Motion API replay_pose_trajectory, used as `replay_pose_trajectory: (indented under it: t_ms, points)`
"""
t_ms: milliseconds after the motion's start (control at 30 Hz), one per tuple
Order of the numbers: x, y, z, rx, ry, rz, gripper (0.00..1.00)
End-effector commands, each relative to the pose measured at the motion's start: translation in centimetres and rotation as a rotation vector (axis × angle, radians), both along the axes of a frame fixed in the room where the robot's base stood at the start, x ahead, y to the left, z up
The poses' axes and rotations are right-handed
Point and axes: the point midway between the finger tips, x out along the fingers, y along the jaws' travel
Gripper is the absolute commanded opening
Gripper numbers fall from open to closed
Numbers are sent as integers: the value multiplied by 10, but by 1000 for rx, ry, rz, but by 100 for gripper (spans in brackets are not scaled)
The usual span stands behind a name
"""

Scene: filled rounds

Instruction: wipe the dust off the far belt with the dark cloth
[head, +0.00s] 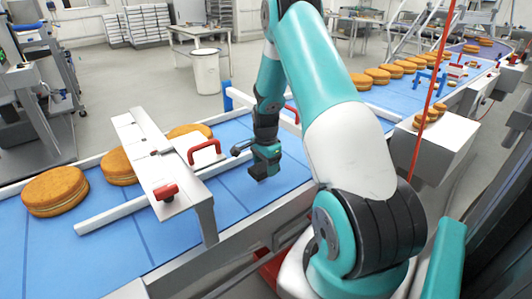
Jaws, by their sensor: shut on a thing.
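My gripper (263,172) points down just over the blue belt surface (228,200) left of my arm. It is shut on a small dark piece, which I take to be the dark cloth; its outline is hard to separate from the jaws. I cannot tell whether it touches the belt. Another blue belt stretch (400,100) runs to the upper right, carrying a row of round filled cakes (377,76). My arm hides where the two stretches meet, so I cannot tell whether they are one belt. No dust is clear at this size.
A white bridge-like frame (160,165) with red handles stands over the belt left of my gripper. Large cakes (55,190) lie left of it. A white guide bar (105,217) crosses the belt. A red upright rod (430,100) and white box (438,138) stand on the right.

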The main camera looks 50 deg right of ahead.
Motion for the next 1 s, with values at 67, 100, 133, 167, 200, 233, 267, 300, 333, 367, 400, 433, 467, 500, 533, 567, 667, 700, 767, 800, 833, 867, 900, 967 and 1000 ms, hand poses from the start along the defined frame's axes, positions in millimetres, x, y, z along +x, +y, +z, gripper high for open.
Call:
replay_pose_trajectory:
  t_ms: [67,100,133,167,200,233,267,300,333,367,400,433,467,500,533,567,667,700,767,800,833,867,900,967,1000]
  points:
    - [0,1,11,0,0,1,41]
    - [1,1,14,0,0,2,41]
    - [1,1,17,0,0,3,41]
    - [1,1,20,0,0,3,41]
    - [1,1,23,0,0,3,41]
    - [1,1,25,0,0,3,41]
    - [1,1,27,0,0,3,41]
    - [1,2,29,0,0,3,41]
    - [1,2,30,0,0,3,41]
    - [1,2,31,0,0,4,41]
    - [1,2,31,0,0,4,41]
    - [1,2,31,0,0,4,41]
    - [1,2,31,0,0,4,41]
    - [1,2,31,0,0,4,41]
    - [1,2,31,0,0,4,41]
    - [1,2,31,0,0,4,41]
    - [1,2,30,0,0,4,41]
    - [1,2,30,0,0,4,41]
    - [1,2,30,0,0,3,41]
    - [1,2,30,0,0,4,41]
    - [1,2,30,0,0,4,41]
    - [1,2,30,0,0,3,41]
    - [1,2,30,0,0,4,41]
    - [2,2,28,0,-1,4,41]
    - [2,2,27,0,-1,4,41]
